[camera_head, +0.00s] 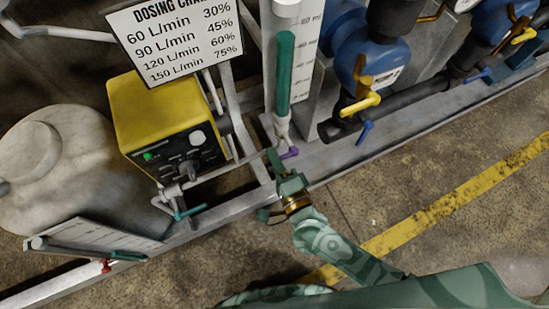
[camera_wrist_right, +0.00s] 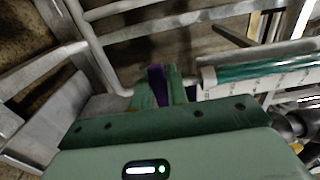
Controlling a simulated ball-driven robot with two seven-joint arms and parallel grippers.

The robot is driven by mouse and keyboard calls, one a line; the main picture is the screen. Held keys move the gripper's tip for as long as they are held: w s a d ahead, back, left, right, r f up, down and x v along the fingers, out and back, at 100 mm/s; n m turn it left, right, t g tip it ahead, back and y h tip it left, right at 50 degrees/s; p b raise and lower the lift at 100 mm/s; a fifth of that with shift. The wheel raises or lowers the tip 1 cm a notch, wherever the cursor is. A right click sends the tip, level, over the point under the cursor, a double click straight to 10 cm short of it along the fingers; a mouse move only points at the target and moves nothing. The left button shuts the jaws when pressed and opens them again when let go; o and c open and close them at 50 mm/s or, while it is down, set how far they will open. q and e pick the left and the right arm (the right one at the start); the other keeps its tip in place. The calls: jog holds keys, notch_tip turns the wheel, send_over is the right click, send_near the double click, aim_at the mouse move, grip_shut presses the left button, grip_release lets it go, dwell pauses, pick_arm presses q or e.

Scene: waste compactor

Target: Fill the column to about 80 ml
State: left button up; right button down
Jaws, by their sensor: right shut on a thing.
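The column (camera_head: 285,80) stands upright beside a scale plate (camera_head: 307,55) with ml marks. Its green liquid (camera_head: 285,75) reaches up to slightly below the topmost label in view, whose figure is too small to read surely. A purple valve handle (camera_head: 290,153) is at the column's foot. My right gripper (camera_head: 281,161) is at this handle. In the right wrist view the purple handle (camera_wrist_right: 157,85) sits between the fingers, shut on it, and the column (camera_wrist_right: 250,70) lies across the right. My left gripper is not in view.
A yellow pump box (camera_head: 160,125) with a dosing chart (camera_head: 178,40) above it stands left of the column. A teal handle (camera_head: 190,212) sits on the pipe below it. Blue meters with a yellow handle (camera_head: 360,103) and a blue handle (camera_head: 364,132) are to the right. Open floor lies in front.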

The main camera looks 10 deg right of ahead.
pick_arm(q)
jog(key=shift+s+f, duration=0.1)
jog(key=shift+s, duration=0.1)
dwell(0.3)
pick_arm(e)
jog(key=c, duration=1.4)
grip_release()
